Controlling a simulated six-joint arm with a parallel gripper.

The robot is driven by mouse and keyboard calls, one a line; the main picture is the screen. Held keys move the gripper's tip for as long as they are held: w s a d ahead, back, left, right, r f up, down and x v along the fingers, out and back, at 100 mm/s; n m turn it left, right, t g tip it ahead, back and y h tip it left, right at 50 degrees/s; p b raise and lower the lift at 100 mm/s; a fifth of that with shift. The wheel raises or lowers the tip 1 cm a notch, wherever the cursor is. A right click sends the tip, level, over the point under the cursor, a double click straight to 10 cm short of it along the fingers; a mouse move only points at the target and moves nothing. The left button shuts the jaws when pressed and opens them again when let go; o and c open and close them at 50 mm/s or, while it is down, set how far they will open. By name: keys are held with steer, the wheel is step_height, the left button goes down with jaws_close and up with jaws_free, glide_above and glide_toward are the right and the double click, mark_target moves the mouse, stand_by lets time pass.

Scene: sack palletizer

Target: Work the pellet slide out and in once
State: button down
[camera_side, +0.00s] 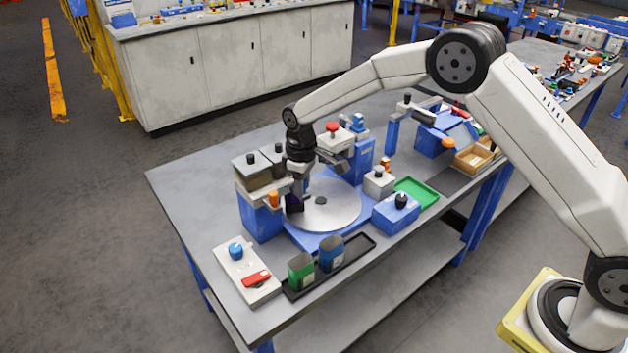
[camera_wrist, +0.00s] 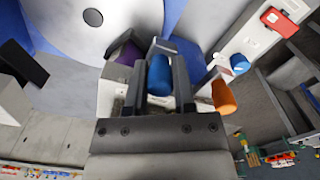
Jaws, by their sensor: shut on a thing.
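The dosing station stands at the left of the round grey turntable, with two box-shaped hoppers (camera_side: 262,170) with black knobs on top. An orange knob (camera_side: 272,198) shows at its front and also in the wrist view (camera_wrist: 225,97). My gripper (camera_side: 299,186) points down beside the hoppers, over the turntable's left edge. In the wrist view my gripper (camera_wrist: 158,70) is shut on a blue handle (camera_wrist: 158,76), which I take to be the pellet slide's. A dark purple piece (camera_side: 294,203) is just below the gripper. The slide's body is mostly hidden, so I cannot tell how far out it is.
The turntable (camera_side: 335,205) fills the middle. A black tray (camera_side: 362,246) with a green cup (camera_side: 301,271) and a blue cup (camera_side: 331,254) lies in front. A white control panel (camera_side: 232,262) with a blue knob and red switch is at the front left. A green tray (camera_side: 416,192) lies right.

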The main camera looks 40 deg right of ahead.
steer(key=shift+s, duration=1.5)
steer(key=shift+w, duration=1.8)
steer(key=shift+c, duration=1.4)
jaws_free()
steer(key=shift+r, duration=1.1)
steer(key=shift+r, duration=0.35)
